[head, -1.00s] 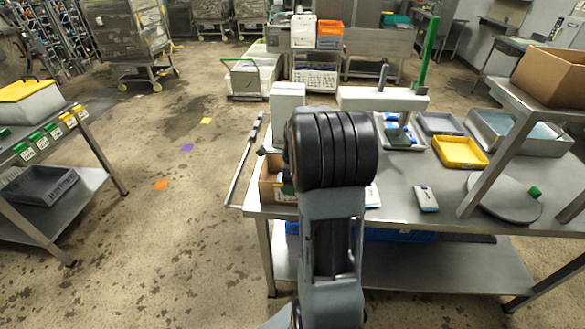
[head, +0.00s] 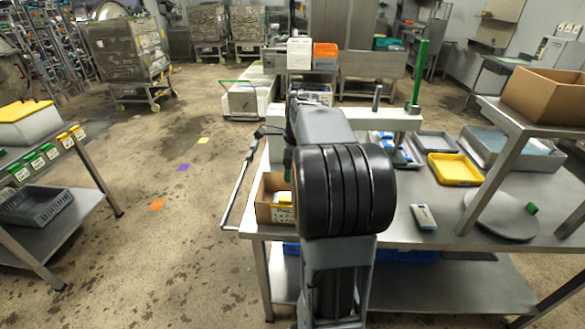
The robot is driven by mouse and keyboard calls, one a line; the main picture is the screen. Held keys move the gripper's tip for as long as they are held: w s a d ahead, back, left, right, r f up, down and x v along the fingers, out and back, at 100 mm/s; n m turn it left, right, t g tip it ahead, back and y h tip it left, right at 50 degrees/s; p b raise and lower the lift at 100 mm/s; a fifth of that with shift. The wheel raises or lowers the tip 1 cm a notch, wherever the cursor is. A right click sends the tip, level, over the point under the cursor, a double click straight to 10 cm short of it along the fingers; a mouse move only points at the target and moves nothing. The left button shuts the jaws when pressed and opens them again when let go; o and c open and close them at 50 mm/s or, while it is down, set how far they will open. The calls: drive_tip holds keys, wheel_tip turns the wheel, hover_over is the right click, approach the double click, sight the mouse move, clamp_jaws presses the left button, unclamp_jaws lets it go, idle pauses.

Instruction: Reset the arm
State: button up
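My arm rises from the bottom middle of the head view, with its thick black joint in front of the bench. From that joint a grey link reaches away and slightly left, over the left part of the steel bench (head: 400,215). My gripper cannot be made out; the arm hides its far end. Whether it holds anything does not show. An open cardboard box (head: 264,212) with yellow and white packs stands at the bench's left end, partly behind my arm.
A white device with a green post (head: 417,80), a yellow tray (head: 455,170), a pouch (head: 424,217) and a round steel plate (head: 500,215) are on the bench. A raised shelf bears a large carton (head: 545,97) at right. Floor left of the bench is open.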

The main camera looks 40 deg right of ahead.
idle(0.5)
drive_tip(key=f+n, duration=0.1)
drive_tip(key=n, duration=0.3)
drive_tip(key=f+n, duration=0.1)
drive_tip(key=n, duration=0.1)
drive_tip(key=shift+s+a+f+n, duration=0.1)
drive_tip(key=shift+s+f+n, duration=0.2)
drive_tip(key=shift+s+n, duration=0.1)
drive_tip(key=s+a+n+t, duration=0.1)
drive_tip(key=s+a+n, duration=0.2)
drive_tip(key=a+n, duration=0.3)
drive_tip(key=s+a+f+n+t, duration=0.1)
drive_tip(key=s+a+n, duration=0.3)
drive_tip(key=a+n, duration=0.3)
drive_tip(key=s+a+n+t+h, duration=0.1)
drive_tip(key=s+a+n, duration=0.2)
drive_tip(key=a+n, duration=0.4)
drive_tip(key=shift+s+a+f, duration=0.15)
drive_tip(key=shift+s+a, duration=0.05)
drive_tip(key=shift+a, duration=0.65)
